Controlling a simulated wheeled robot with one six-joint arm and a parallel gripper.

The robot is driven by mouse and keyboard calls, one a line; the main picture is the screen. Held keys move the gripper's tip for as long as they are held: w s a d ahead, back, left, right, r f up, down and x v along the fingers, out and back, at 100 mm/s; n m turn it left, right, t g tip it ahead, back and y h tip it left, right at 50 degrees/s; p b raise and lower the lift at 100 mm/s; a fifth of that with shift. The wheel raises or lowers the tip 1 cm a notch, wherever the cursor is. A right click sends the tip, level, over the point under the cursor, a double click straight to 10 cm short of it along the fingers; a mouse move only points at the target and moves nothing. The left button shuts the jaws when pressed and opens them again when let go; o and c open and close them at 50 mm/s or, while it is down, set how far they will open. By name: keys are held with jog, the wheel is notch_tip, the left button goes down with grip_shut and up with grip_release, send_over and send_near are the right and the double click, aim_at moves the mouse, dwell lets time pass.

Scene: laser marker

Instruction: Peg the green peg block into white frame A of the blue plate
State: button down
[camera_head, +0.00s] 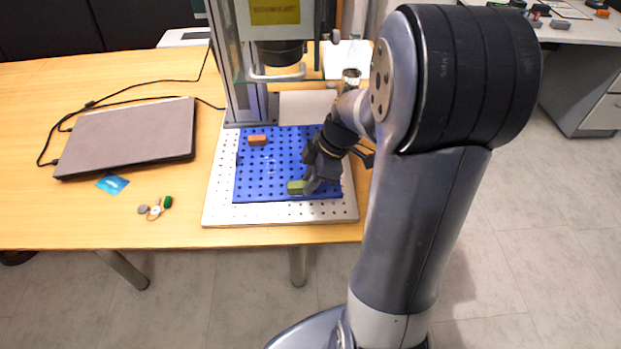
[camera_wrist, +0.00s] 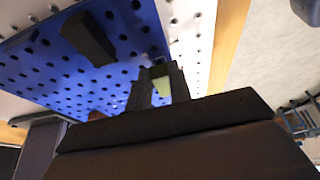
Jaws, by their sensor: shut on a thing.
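The blue plate (camera_head: 262,168) is full of holes and lies on a pale perforated base under the machine. It also fills the upper left of the wrist view (camera_wrist: 35,65). My gripper (camera_head: 310,186) is low over the plate's front right part, shut on the green peg block (camera_head: 295,187). The block's left end sticks out of the jaws. In the wrist view, a pale green piece of it (camera_wrist: 162,88) shows between dark gripper parts. I cannot tell whether its underside touches the plate. White frame A cannot be made out; my gripper and arm hide part of the plate.
An orange-brown block (camera_head: 257,140) lies on the plate's back left. A dark block-like shape (camera_wrist: 88,38) shows over the plate in the wrist view. The machine's column (camera_head: 246,90) and head stand behind. A closed laptop (camera_head: 128,138) and small items lie left.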

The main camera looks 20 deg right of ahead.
jog(key=shift+f+b, duration=0.6)
jog(key=shift+b, duration=0.15)
dwell(0.4)
jog(key=c, duration=1.2)
grip_release()
jog(key=shift+r, duration=0.1)
jog(key=p+v, duration=0.1)
jog(key=v, duration=0.9)
jog(key=shift+r+p, duration=0.3)
jog(key=shift+d, duration=0.15)
jog(key=b+x, duration=0.1)
jog(key=x, duration=1)
jog(key=shift+s+b, duration=0.1)
jog(key=shift+b, duration=0.2)
jog(key=shift+r+p, duration=0.4)
jog(key=shift+p, duration=0.05)
